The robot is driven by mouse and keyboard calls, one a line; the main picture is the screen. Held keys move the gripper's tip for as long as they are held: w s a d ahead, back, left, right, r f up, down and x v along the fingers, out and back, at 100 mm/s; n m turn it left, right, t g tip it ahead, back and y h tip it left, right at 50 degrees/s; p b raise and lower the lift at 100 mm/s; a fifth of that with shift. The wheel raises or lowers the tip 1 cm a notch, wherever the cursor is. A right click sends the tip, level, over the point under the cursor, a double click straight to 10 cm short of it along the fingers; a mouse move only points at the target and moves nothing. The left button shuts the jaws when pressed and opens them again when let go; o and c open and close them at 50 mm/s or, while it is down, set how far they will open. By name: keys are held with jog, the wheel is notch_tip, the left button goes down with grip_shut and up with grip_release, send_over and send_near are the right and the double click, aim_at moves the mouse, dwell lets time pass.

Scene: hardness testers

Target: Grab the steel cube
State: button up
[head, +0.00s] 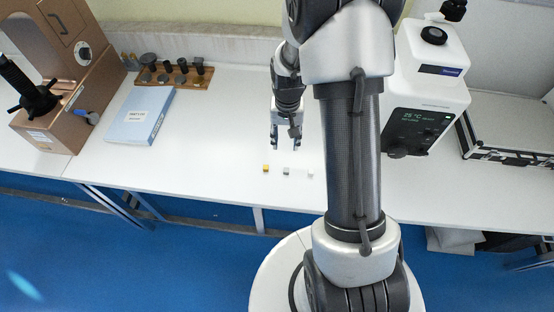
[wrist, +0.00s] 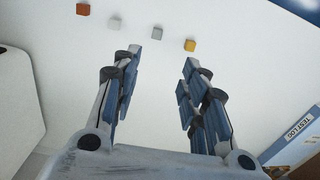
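The grey cube (head: 286,171), which looks like the steel one, sits on the white table near its front edge. In the wrist view the grey cube (wrist: 157,32) lies just beyond the fingertips, roughly between their lines. My gripper (head: 284,146) is open and empty, pointing down behind the row of cubes. Its two fingers (wrist: 163,60) also show in the wrist view, apart from the cube. A yellow cube (head: 266,168) is left of the grey one and a whitish cube (head: 310,174) is right of it. A copper-coloured cube (wrist: 83,9) shows only in the wrist view.
A blue-white test log book (head: 142,117) and a wooden rack (head: 172,77) of dark parts are at the left. A brown tester (head: 62,115) stands farther left, a white tester (head: 430,85) at the right. The table around the cubes is clear.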

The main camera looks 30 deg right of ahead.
jog(key=b, duration=0.3)
send_over(286, 170)
jog(key=f, duration=1.1)
jog(key=shift+w+f, duration=0.3)
jog(key=f, duration=0.1)
jog(key=f+b, duration=0.1)
jog(key=f, duration=0.1)
jog(key=f+b, duration=0.1)
jog(key=f, duration=0.1)
jog(key=shift+s+d+f, duration=0.1)
jog(key=shift+s+f, duration=0.05)
jog(key=shift+s, duration=0.1)
jog(key=shift+c, duration=0.4)
grip_shut()
